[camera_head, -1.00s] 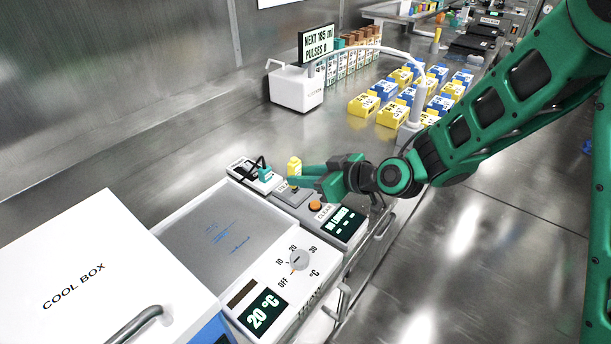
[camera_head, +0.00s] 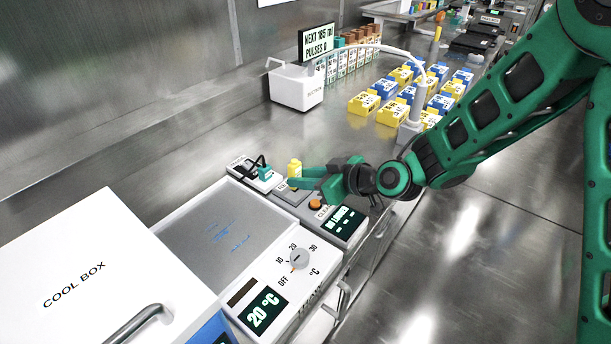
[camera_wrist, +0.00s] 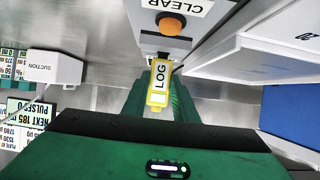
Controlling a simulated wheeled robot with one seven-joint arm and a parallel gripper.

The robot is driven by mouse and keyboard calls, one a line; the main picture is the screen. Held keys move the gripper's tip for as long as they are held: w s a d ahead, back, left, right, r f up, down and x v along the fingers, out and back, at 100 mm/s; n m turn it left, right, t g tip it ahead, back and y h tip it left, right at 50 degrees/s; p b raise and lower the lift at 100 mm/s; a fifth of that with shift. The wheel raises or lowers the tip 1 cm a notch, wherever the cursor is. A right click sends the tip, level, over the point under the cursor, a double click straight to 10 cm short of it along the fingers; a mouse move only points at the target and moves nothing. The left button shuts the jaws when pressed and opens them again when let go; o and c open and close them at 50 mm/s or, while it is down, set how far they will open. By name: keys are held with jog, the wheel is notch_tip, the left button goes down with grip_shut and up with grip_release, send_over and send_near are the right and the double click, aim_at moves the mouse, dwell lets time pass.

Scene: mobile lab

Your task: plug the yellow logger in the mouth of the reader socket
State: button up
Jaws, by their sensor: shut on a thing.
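The yellow logger (camera_head: 294,168), marked LOG in the wrist view (camera_wrist: 159,82), stands between the fingertips of my gripper (camera_head: 297,180). My gripper is shut on it, with one green finger on each side in the wrist view. The grey reader (camera_head: 333,212) lies under and beside the fingers, with an orange CLEAR button (camera_head: 315,204) and a dark lit display (camera_head: 343,219). In the wrist view the logger's far end meets the grey reader housing (camera_wrist: 153,41). The socket mouth is hidden behind the logger and fingers, so I cannot tell how deep the logger sits.
A teal piece (camera_head: 265,173) with a black cable sits just left of the logger. The heater plate (camera_head: 215,236) and cool box (camera_head: 90,275) are in front. A suction unit (camera_head: 297,90) and several yellow and blue boxes (camera_head: 364,103) stand farther back. The bench centre is clear.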

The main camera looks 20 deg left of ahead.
jog(key=shift+f, duration=0.3)
jog(key=o, duration=1.1)
jog(key=shift+o, duration=0.2)
jog(key=shift+d, duration=0.1)
jog(key=v, duration=1)
jog(key=shift+s+d, duration=0.15)
jog(key=shift+d, duration=0.15)
